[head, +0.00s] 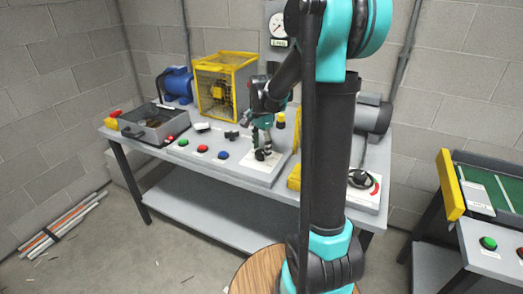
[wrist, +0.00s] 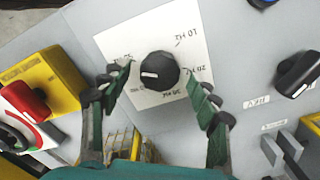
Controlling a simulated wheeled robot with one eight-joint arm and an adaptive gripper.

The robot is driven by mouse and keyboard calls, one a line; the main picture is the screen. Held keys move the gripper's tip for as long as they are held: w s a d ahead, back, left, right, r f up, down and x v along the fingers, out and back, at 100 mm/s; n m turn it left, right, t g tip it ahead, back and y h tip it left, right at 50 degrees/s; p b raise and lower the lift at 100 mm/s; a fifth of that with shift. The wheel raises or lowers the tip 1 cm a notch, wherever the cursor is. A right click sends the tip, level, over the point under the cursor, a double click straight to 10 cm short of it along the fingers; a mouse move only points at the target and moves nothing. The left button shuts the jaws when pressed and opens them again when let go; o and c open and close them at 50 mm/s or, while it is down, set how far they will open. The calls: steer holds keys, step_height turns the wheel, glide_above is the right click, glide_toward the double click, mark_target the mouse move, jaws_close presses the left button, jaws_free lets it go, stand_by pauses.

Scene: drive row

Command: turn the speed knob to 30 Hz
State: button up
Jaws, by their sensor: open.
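The speed knob (wrist: 160,72) is a round black knob with a white pointer mark, on a white dial plate (wrist: 120,42) with Hz labels, seen upside down in the wrist view. The mark points to the picture's left, slightly down. The label that seems to read 30 Hz (wrist: 172,93) is just below the knob. My gripper (wrist: 161,82) is open, one finger on each side of the knob, with a visible gap to it. In the head view, my gripper (head: 262,150) hangs over the bench panel and mostly hides the knob.
A yellow box (wrist: 57,82) with a red knob (wrist: 28,100) is close to the left finger. Another black knob (wrist: 300,72) stands at the right. In the head view, push buttons (head: 222,155), a yellow cage (head: 222,85) and a grey tray (head: 150,125) share the bench.

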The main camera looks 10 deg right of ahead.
steer(key=shift+f, duration=0.45)
steer(key=c, duration=1.2)
steer(key=shift+o, duration=0.2)
